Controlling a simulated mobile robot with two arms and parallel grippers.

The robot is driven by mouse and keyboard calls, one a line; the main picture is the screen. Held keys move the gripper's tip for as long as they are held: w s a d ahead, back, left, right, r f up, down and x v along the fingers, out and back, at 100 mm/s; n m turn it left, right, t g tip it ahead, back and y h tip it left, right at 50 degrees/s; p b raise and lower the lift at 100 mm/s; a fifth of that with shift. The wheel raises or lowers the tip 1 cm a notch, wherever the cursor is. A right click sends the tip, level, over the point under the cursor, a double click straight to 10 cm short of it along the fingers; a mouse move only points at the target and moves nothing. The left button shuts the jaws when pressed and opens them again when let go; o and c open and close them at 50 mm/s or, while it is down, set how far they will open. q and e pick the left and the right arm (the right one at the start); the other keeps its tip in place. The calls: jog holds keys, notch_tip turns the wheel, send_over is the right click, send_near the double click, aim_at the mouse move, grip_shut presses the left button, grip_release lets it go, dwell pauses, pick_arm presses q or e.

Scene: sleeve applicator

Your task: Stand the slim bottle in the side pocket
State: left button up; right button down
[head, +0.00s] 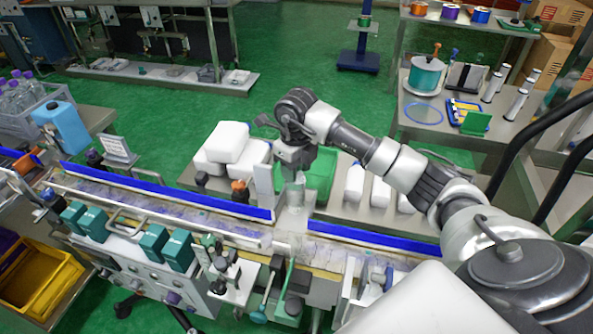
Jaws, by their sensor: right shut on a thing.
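My right gripper (295,172) points down above the conveyor line, in the middle of the view. It is shut on a pale, see-through thing, which looks like the slim bottle (297,194). The bottle hangs roughly upright below the fingers, close to the right of a white upright plate (264,188). Its lower end blends into the pale part of the machine, so I cannot tell whether it touches anything. I cannot make out the side pocket for certain. My left gripper is not in view.
Blue rails (160,190) run along the conveyor. Teal boxes (154,243) line its front. A shelf at right holds several slim cylinders (515,103).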

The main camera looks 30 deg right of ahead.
notch_tip(320, 180, down, 2)
jog(key=shift+d+f, duration=0.1)
jog(key=shift+f, duration=0.1)
jog(key=c, duration=0.6)
grip_release()
jog(key=shift+s, duration=0.1)
